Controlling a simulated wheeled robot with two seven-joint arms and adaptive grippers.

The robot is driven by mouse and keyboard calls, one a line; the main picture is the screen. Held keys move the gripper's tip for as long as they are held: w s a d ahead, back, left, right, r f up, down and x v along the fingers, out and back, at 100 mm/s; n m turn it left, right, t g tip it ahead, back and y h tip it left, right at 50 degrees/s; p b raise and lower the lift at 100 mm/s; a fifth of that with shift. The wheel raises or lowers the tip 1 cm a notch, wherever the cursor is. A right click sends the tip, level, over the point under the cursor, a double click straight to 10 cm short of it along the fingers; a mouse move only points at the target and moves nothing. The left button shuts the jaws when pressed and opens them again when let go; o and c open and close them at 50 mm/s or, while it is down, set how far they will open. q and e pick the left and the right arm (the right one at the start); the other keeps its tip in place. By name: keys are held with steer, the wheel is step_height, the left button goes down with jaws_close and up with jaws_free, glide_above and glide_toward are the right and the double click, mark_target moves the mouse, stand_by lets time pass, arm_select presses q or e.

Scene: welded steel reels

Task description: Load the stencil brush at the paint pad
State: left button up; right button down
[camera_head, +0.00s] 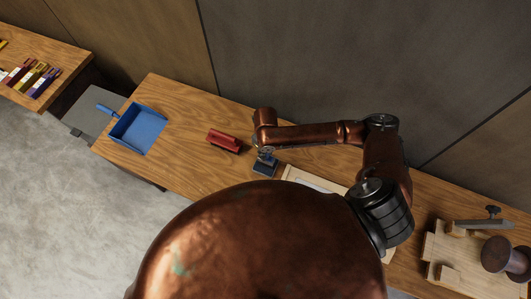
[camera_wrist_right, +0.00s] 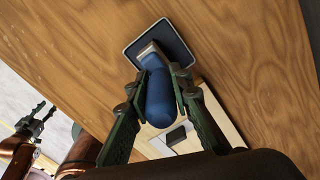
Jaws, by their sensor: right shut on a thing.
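The stencil brush (camera_wrist_right: 160,100) has a rounded blue handle and a grey metal ferrule. My right gripper (camera_wrist_right: 164,82) is shut on its handle, one finger on each side. The paint pad (camera_wrist_right: 168,42) is a dark blue square with a pale rim, flat on the wooden bench; it also shows in the head view (camera_head: 264,168), just below my right gripper (camera_head: 264,153). The brush's lower end overlaps the pad in the wrist view; whether it touches is hidden. My left gripper (camera_wrist_right: 42,112) shows at the left of the wrist view, fingers apart and empty.
A pale board (camera_head: 293,175) lies right of the pad, partly behind my body. A red hand brush (camera_head: 224,140) and a blue dustpan (camera_head: 140,128) lie to the left. A wooden fixture (camera_head: 443,272) stands at right. A second table (camera_head: 50,51) holds several coloured items.

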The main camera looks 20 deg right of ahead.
steer(key=shift+s+p, duration=0.1)
steer(key=shift+p, duration=0.25)
stand_by(1.3)
step_height(320, 180, up, 5)
steer(key=p, duration=0.5)
steer(key=shift+f, duration=0.1)
steer(key=shift+r+p, duration=0.8)
steer(key=shift+r, duration=0.3)
steer(key=shift+f, duration=0.1)
